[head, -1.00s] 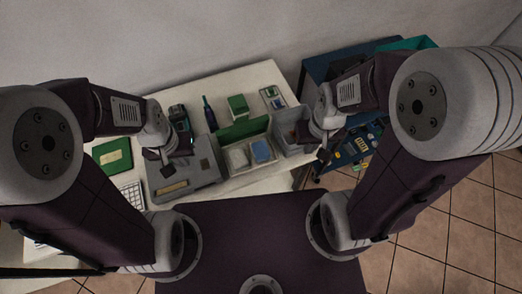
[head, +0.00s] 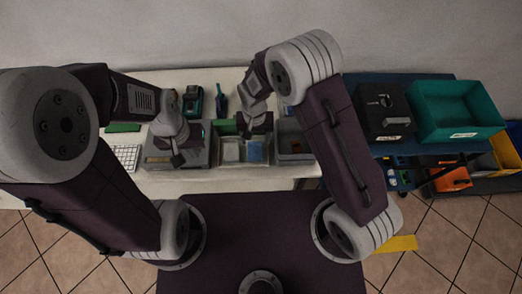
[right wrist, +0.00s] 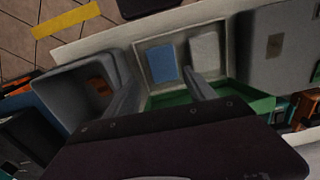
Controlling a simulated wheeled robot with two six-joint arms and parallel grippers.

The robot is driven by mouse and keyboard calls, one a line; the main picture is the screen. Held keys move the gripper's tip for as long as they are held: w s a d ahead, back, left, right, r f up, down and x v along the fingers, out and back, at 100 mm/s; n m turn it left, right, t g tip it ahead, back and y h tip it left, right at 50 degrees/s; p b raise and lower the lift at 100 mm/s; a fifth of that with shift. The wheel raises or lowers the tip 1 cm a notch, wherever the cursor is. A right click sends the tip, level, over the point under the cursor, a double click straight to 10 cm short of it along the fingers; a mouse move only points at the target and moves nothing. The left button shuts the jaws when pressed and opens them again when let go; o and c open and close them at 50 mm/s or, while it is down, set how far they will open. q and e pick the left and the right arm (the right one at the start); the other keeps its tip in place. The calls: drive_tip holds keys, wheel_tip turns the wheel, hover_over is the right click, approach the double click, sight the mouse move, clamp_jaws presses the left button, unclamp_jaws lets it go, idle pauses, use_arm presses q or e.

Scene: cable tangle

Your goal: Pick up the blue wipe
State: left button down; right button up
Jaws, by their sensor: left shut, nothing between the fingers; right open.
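The blue wipe (head: 255,151) lies flat in an open tray (head: 243,164) beside a white wipe (head: 231,151). The blue wipe also shows in the right wrist view (right wrist: 161,63), with the white wipe (right wrist: 205,53) to its right. My right gripper (head: 256,127) is open and empty above the tray's back part. In the right wrist view its two fingers reach toward the tray, apart from the blue wipe. My left gripper (head: 177,160) is shut and empty over the grey case at the left.
A grey bin (head: 294,157) stands right of the tray, and a grey case (head: 160,160) left of it. The tray's green lid (right wrist: 250,102) is open. A teal crate (head: 455,110) and a black box (head: 383,108) stand farther right.

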sight(255, 152)
drive_tip(key=shift+a+f, duration=0.6)
drive_tip(key=shift+f, duration=0.3)
drive_tip(key=shift+w+d+f+p, duration=0.1)
drive_tip(key=shift+f+p, duration=0.1)
drive_tip(key=shift+f, duration=0.3)
drive_tip(key=shift+w+d+f+p, duration=0.1)
drive_tip(key=shift+f+p, duration=0.1)
drive_tip(key=shift+f, duration=0.3)
drive_tip(key=shift+d+f, duration=0.1)
drive_tip(key=shift+d, duration=0.1)
drive_tip(key=f, duration=0.2)
drive_tip(key=s+f+p, duration=0.1)
drive_tip(key=f, duration=0.1)
drive_tip(key=shift+a+f, duration=0.2)
drive_tip(key=shift+f, duration=0.15)
drive_tip(key=shift+w+d+f, duration=0.1)
drive_tip(key=shift+w+f, duration=0.05)
drive_tip(key=shift+f, duration=0.1)
use_arm(q)
drive_tip(key=shift+w+a+r, duration=0.1)
drive_tip(key=shift+a+r, duration=0.1)
drive_tip(key=shift+r, duration=0.35)
drive_tip(key=shift+w+a+r, duration=0.1)
drive_tip(key=shift+a+r, duration=0.05)
drive_tip(key=shift+r, duration=0.35)
